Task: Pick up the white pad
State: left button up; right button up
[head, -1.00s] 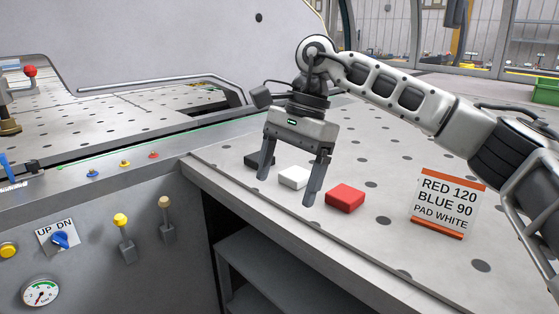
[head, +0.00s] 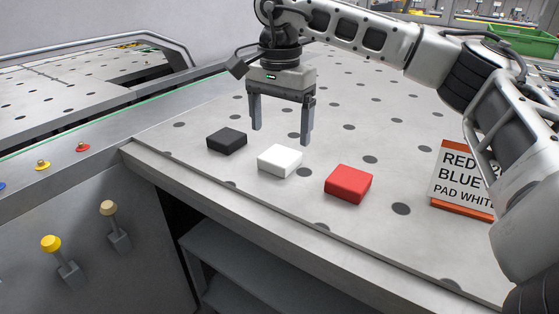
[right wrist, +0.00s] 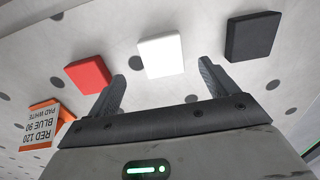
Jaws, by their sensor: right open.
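The white pad (head: 279,161) lies flat on the perforated metal table between a black pad (head: 227,140) and a red pad (head: 348,183). In the right wrist view the white pad (right wrist: 161,55) shows ahead of and between the two fingers. My right gripper (head: 280,136) is open and empty, with its fingertips above the table and beyond the white pad in the head view. Its fingers also show in the right wrist view (right wrist: 161,86). They appear apart from the pad. My left gripper is in neither view.
A sign (head: 462,180) reading in part "PAD WHITE" stands on the table at the right, partly hidden by my right arm. Levers (head: 108,209) and buttons line the panel at the left. Open perforated table lies around the pads.

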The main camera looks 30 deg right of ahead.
aim_at(280, 155)
jog(key=shift+w+d+f, duration=0.1)
jog(key=shift+w+f, duration=0.05)
jog(key=shift+f, duration=1.35)
jog(key=shift+w+d+f, duration=0.1)
jog(key=shift+f, duration=1.35)
jog(key=c, duration=1.1)
